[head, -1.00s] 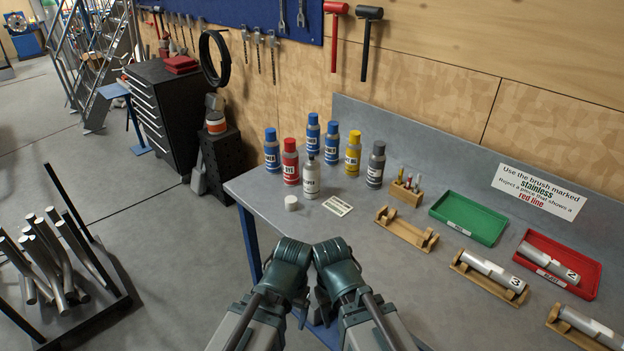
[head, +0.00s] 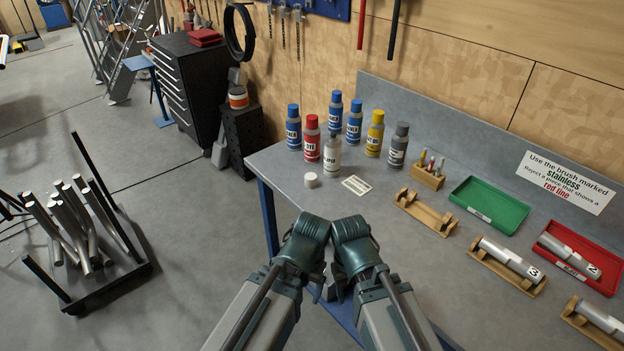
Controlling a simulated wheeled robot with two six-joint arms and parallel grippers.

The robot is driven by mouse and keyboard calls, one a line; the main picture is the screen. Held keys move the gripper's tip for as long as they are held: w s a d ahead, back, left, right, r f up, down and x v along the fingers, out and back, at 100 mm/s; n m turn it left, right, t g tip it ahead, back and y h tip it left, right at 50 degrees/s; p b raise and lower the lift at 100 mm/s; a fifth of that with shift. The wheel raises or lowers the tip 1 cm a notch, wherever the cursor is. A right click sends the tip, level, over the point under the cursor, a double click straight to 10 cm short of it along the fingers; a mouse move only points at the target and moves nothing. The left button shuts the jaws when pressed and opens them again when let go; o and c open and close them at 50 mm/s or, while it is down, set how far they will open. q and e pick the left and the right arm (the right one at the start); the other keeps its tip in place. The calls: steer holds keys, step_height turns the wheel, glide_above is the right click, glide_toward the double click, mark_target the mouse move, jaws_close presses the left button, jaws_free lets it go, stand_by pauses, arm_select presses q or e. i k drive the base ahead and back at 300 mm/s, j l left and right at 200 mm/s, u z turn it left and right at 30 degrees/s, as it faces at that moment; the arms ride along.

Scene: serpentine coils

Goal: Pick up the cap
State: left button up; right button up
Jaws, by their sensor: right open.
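The white cap (head: 311,180) lies on the grey workbench (head: 290,190) near its left front edge. Just behind it to the right stands an uncapped-looking pale grey bottle (head: 331,158) with a narrow top. My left gripper (head: 309,232) and my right gripper (head: 352,232) are close together in front of the bench edge, nearer to me than the cap and apart from it. My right gripper is open; its fingers are mostly hidden behind the wrist. The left gripper's fingers are hidden too. No object shows in either one.
Several blue, red, yellow and grey bottles stand behind the cap. A white label card (head: 357,185) lies to its right. Wooden holders (head: 425,213), a green tray (head: 489,204) and a red tray (head: 602,277) are farther right. A rack of metal tubes (head: 105,280) stands on the floor at left.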

mark_target(310, 178)
steer(key=i+j+z, duration=0.85)
steer(key=j, duration=0.4)
steer(key=i, duration=0.1)
